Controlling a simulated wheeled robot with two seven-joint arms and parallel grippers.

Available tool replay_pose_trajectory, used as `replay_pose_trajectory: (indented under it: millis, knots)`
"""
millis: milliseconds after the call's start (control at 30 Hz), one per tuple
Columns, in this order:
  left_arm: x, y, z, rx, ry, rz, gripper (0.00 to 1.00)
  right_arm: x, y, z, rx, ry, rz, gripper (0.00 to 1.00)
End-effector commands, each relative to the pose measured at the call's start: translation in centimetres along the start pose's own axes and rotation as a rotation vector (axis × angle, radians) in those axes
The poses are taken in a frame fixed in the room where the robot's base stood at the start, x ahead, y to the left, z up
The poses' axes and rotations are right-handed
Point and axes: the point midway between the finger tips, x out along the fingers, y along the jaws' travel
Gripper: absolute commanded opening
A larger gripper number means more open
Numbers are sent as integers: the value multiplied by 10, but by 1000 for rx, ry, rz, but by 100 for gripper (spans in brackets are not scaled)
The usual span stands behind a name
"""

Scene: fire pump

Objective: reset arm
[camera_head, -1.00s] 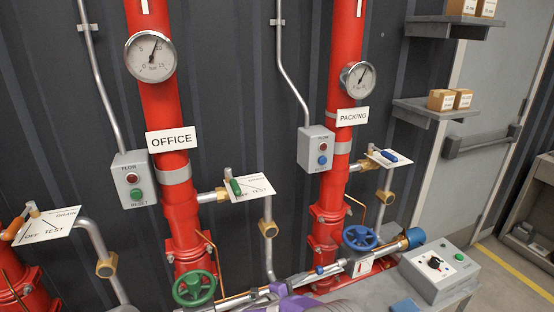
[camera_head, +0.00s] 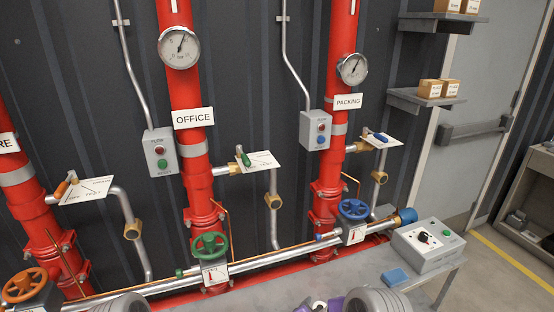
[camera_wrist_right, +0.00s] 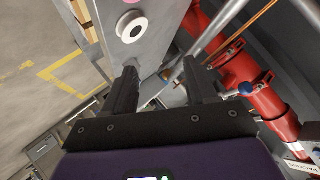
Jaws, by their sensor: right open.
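My right gripper (camera_wrist_right: 160,80) shows in the right wrist view, with its two dark fingers apart and nothing between them. A grey box with a white round part (camera_wrist_right: 132,26) lies beyond the fingers, and red pipework (camera_wrist_right: 245,75) is to their right. In the head view, only rounded grey and purple parts of my own arms show at the bottom edge. My left gripper's fingers are not visible.
Red risers carry an orange handwheel (camera_head: 24,286), a green handwheel (camera_head: 209,246) and a blue handwheel (camera_head: 354,209). Floor is open at the right.

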Motion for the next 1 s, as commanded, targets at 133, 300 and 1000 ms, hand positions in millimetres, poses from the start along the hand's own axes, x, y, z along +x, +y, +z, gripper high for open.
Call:
replay_pose_trajectory:
  millis: [133, 300, 1000]
  knots:
    - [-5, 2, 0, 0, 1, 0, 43, -26, 86, 53, -231, -380, 27, 57]
    - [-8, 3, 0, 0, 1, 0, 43, -101, 167, 102, -427, -797, 24, 57]
    - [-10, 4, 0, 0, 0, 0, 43, -189, 224, 125, -563, -1151, -10, 57]
